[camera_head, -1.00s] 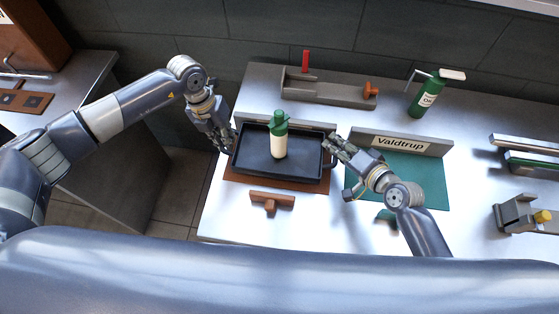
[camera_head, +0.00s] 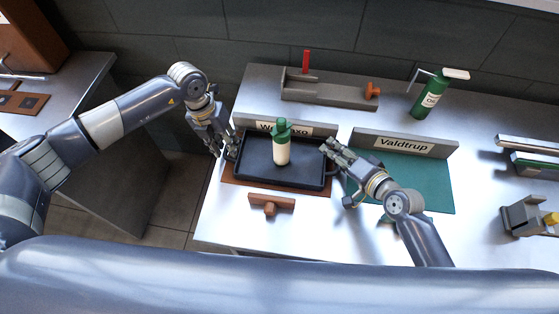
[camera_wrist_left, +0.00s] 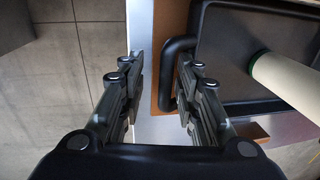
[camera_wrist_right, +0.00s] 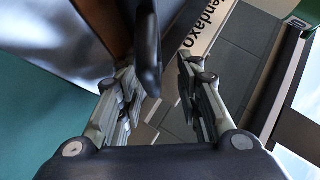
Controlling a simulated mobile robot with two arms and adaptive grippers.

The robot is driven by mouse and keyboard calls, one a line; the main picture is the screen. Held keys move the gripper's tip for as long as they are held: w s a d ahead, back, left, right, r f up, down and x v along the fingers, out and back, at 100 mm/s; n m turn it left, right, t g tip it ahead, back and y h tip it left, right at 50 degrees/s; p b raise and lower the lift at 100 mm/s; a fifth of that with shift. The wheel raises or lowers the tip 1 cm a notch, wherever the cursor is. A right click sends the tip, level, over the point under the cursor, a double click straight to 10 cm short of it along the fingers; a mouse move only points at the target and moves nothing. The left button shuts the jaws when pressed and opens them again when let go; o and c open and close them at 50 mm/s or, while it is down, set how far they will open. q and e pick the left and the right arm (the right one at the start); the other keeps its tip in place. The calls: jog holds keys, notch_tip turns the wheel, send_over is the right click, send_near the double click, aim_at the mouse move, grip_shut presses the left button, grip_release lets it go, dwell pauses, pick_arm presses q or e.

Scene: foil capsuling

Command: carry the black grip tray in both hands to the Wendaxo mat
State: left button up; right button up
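The black grip tray (camera_head: 252,178) lies on the brown mat (camera_head: 229,166) in front of the sign reading "Wendaxo" (camera_head: 325,130), partly hidden by the bottle. A cream bottle with a green top (camera_head: 281,150) stands upright in the tray. My left gripper (camera_wrist_left: 160,65) is open at the tray's left handle (camera_wrist_left: 167,75), with the bar nearer its right finger. My right gripper (camera_wrist_right: 158,70) is open, with the other black handle (camera_wrist_right: 149,50) between or just in front of its fingers. Both grippers also show beside the tray in the head view.
A teal mat with the Valdtrup sign (camera_head: 402,144) lies to the right, partly under my right arm. A brown T-shaped piece (camera_head: 270,203) lies in front of the tray. A grey fixture (camera_head: 325,92) and a green oil can (camera_head: 430,98) stand behind.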

jog(key=shift+d, duration=0.1)
jog(key=shift+s+d+r, duration=0.1)
jog(key=shift+s+d, duration=0.05)
jog(key=shift+s, duration=0.05)
jog(key=v, duration=1)
jog(key=shift+s, duration=0.1)
pick_arm(q)
notch_tip(320, 180, up, 12)
jog(key=a, duration=0.2)
jog(key=shift+w+f, duration=0.15)
pick_arm(e)
jog(key=shift+s+d+r, duration=0.3)
jog(key=shift+s, duration=0.1)
